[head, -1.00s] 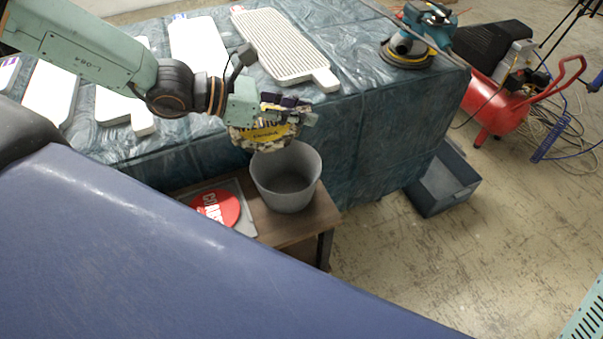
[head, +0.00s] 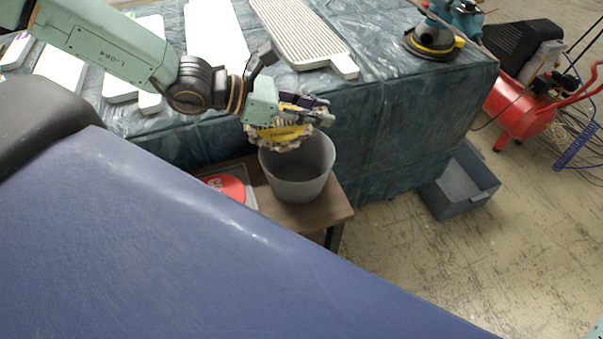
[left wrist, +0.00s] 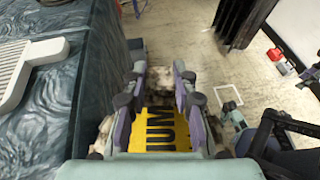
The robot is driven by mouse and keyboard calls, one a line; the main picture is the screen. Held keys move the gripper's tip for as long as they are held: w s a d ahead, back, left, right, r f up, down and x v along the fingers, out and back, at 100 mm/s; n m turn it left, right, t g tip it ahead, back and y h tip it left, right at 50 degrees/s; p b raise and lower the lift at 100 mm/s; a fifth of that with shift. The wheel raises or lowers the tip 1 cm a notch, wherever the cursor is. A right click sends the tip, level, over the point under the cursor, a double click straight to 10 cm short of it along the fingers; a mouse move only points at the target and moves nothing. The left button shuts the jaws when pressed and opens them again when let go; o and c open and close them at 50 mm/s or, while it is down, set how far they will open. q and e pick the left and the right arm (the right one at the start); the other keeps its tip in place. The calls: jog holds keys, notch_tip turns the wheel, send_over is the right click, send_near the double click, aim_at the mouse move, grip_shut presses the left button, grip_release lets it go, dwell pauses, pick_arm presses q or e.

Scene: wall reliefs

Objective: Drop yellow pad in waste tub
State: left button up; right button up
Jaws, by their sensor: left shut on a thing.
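The yellow pad (head: 278,132) has a fluffy pale edge and dark lettering on its yellow face. My left gripper (head: 308,110) is shut on it and holds it over the rear left part of the grey waste tub's opening. The pad also shows between the fingers in the left wrist view (left wrist: 162,128). The waste tub (head: 297,182) stands upright on a small wooden table, and the part of its rim behind the pad is hidden. I cannot see the tub in the left wrist view.
A red disc (head: 226,187) lies left of the tub. The small wooden table (head: 325,208) stands against a bench draped in dark plastic sheeting (head: 375,130), with white panels (head: 215,35) on top. A grey crate (head: 460,185) and a red compressor (head: 520,110) stand on the floor at right.

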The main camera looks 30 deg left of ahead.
pick_arm(q)
jog(key=shift+d+f+b, duration=0.1)
jog(key=shift+f+b, duration=0.2)
jog(key=shift+f, duration=0.35)
jog(key=o, duration=0.9)
jog(key=shift+r, duration=0.1)
jog(key=shift+o, duration=0.6)
jog(key=shift+r, duration=0.15)
